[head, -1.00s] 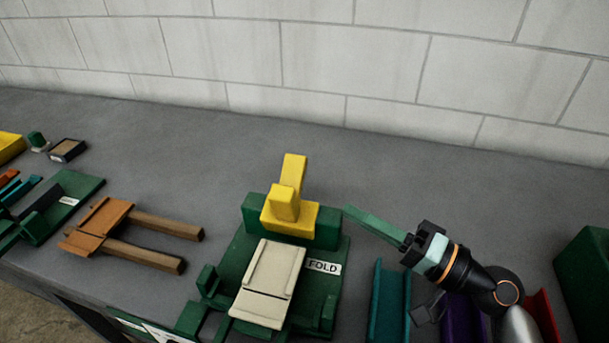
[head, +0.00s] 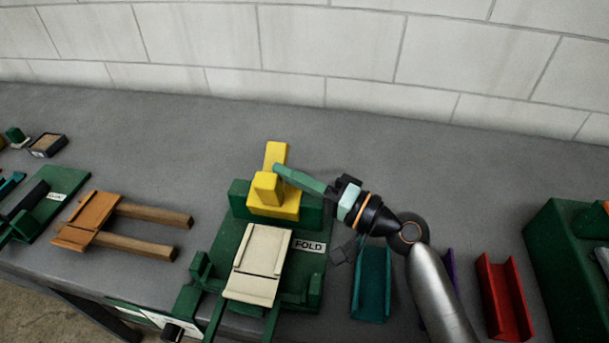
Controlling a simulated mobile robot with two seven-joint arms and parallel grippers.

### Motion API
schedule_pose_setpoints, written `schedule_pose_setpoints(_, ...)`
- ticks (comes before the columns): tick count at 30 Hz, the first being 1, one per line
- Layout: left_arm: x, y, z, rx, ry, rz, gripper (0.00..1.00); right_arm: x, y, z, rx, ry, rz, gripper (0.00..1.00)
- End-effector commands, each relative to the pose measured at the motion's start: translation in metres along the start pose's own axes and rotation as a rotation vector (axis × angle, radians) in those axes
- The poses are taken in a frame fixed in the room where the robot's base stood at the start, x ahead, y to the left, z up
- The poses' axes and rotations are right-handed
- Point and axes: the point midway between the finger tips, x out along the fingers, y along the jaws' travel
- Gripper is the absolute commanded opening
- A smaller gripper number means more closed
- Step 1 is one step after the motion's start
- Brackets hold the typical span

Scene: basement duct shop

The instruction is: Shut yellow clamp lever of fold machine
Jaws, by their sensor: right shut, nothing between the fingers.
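The green fold machine (head: 228,245) with its FOLD label stands at the middle of the bench. Its yellow clamp lever (head: 276,154) stands upright at the back, above a yellow block. A cream sheet piece (head: 263,250) lies on the machine's bed. My right gripper (head: 279,170) is shut and empty, with its green fingers pointing left. The fingertips are at the right side of the yellow lever; I cannot tell whether they touch it. My left gripper is not in view.
A teal channel (head: 371,285), a purple piece and a red channel (head: 505,296) lie right of the machine, partly behind my arm. A green bin (head: 565,270) stands far right. An orange-and-wood piece (head: 97,211) lies left. The bench behind is clear.

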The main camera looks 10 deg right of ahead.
Motion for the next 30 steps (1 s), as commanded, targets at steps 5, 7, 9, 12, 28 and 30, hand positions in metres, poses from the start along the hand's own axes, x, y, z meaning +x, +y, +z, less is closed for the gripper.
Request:
schedule_pose_setpoints(5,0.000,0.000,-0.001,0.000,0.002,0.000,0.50,0.002,0.001,0.000,0.000,0.000,0.001,0.00)
schedule_pose_setpoints(7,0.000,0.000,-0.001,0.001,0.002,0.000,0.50,0.002,0.001,0.000,0.000,0.000,0.000,0.00)
schedule_pose_setpoints(9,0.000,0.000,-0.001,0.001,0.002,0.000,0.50,0.001,0.001,0.000,0.000,0.000,0.000,0.00)
schedule_pose_setpoints(12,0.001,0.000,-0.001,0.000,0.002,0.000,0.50,0.001,0.001,0.001,0.000,0.000,0.000,0.00)
schedule_pose_setpoints(28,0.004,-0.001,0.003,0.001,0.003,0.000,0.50,-0.001,0.001,0.008,0.000,-0.004,0.000,0.00)
schedule_pose_setpoints(30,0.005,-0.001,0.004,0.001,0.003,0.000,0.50,-0.002,0.001,0.010,-0.001,-0.005,0.000,0.00)
